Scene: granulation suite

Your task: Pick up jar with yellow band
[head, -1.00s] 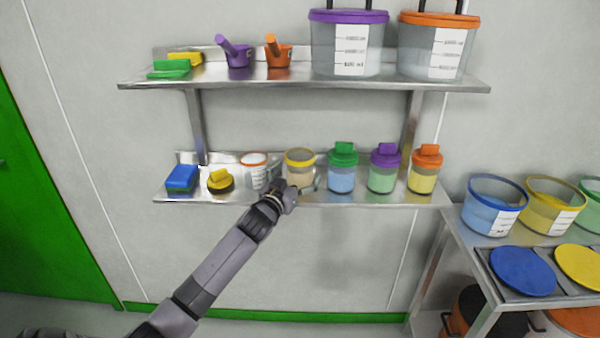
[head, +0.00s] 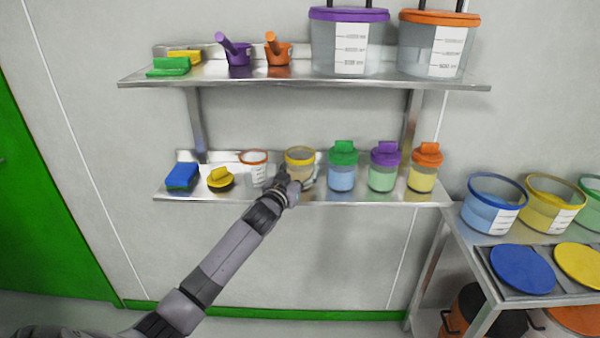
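The jar with the yellow band (head: 300,157) is an open clear jar with tan contents, on the lower wall shelf (head: 385,198) in the head view. My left gripper (head: 299,180) is at the jar's front, with its fingers at the jar's left and right sides. The fingers look closed against the jar; its lower front is partly hidden by the gripper. The jar stands upright at about shelf height; I cannot tell whether its base touches the shelf. My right gripper is not in view.
A white jar with an orange rim (head: 254,168) stands close on the left and a green-lidded jar (head: 342,165) on the right. A yellow-lidded piece (head: 220,179) and blue sponge (head: 182,176) are farther left. The upper shelf (head: 300,82) is overhead.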

